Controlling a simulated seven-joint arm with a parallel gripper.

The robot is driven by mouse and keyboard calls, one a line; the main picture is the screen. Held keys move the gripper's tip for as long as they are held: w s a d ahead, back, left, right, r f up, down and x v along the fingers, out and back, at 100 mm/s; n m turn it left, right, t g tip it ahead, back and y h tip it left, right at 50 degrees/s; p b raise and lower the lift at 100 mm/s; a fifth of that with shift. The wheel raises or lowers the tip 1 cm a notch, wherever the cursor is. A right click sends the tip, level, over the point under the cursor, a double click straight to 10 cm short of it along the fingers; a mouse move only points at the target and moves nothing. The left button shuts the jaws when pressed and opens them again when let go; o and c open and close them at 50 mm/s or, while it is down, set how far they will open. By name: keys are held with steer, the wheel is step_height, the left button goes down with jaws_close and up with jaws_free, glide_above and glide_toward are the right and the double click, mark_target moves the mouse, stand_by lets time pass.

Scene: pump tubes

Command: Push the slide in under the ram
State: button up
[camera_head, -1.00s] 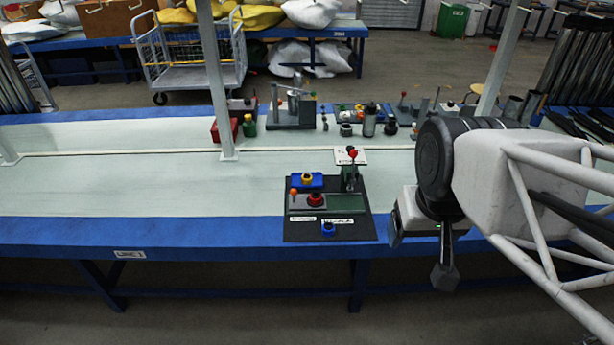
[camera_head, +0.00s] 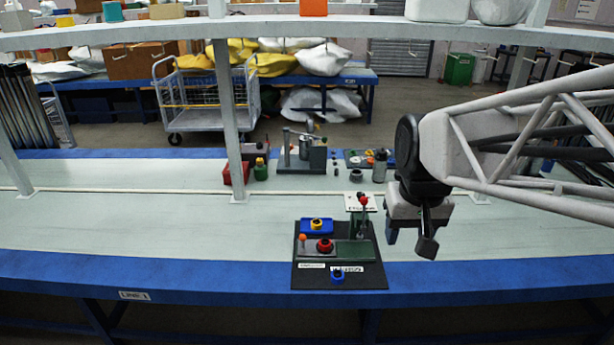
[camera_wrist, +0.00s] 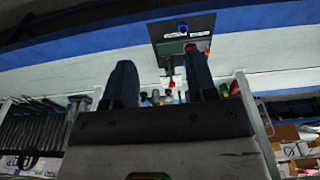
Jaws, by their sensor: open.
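The press fixture stands on a black board (camera_head: 306,276) at the table's front edge. The grey slide (camera_head: 311,250) has an orange knob (camera_head: 302,238) at its left end and carries a red round part (camera_head: 325,245) with a dark centre. This part sits left of the ram post (camera_head: 360,222), which has a red ball on top and a green base (camera_head: 356,250). My gripper (camera_head: 410,241) is open and empty, above and right of the board, apart from it. In the wrist view, my gripper (camera_wrist: 158,65) has both fingers spread; the right one partly covers the fixture.
A blue tray (camera_head: 305,229) with a yellow ring sits behind the slide. A blue part (camera_head: 337,278) sits at the board's front. A white card (camera_head: 352,205) stands behind the ram. Tools and bottles stand farther back; the table left of the board is clear.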

steer(key=w+a+f+g, duration=0.2)
steer(key=w+a, duration=0.1)
steer(key=w, duration=1.2)
steer(key=n+g, duration=0.2)
steer(key=g, duration=0.2)
glide_above(303, 242)
steer(key=w, duration=0.4)
step_height(303, 242, down, 36)
steer(key=f, duration=0.1)
steer(key=shift+a+f+h, duration=0.35)
steer(key=shift+f+h, duration=0.05)
steer(key=shift+f, duration=0.15)
steer(key=shift+x, duration=3.75)
steer(key=shift+d, duration=0.1)
jaws_close()
